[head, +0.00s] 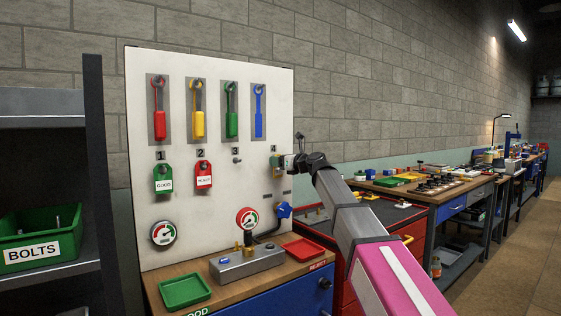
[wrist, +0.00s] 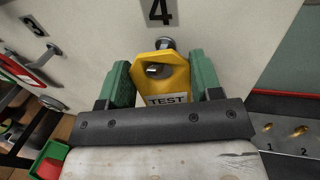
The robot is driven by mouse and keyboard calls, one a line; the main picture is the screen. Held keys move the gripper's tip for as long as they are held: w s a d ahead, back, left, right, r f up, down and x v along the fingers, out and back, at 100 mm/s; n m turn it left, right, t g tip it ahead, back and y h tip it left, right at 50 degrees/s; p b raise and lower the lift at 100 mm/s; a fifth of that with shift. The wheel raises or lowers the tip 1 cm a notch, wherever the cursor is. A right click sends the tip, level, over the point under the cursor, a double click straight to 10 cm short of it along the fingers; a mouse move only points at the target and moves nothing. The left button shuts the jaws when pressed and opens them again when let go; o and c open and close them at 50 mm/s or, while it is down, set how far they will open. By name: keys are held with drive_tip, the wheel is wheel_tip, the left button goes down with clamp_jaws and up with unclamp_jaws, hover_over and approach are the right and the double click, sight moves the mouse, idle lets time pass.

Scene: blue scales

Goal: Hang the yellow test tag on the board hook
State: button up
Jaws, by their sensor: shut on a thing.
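The yellow test tag (wrist: 178,82) is upright between the two green fingers of my gripper (wrist: 158,78) in the wrist view. My gripper is shut on its sides. The tag is close in front of the white board, just below the number 4 label (wrist: 160,11). The end of a metal hook (wrist: 166,43) shows at the tag's top edge, and a bit of metal shows in the tag's hole. I cannot tell whether the hook passes through the hole. In the head view, my gripper (head: 287,162) is at the board's right edge and mostly hides the tag.
On the white board (head: 205,215), a green tag (head: 163,180) hangs under 1 and a red tag (head: 203,175) under 2. Hook 3 (head: 237,160) is bare. Gauges, a grey block (head: 246,262), a green tray (head: 185,290) and a red tray (head: 304,250) are below.

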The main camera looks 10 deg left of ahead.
idle(0.4)
drive_tip(key=o, duration=1)
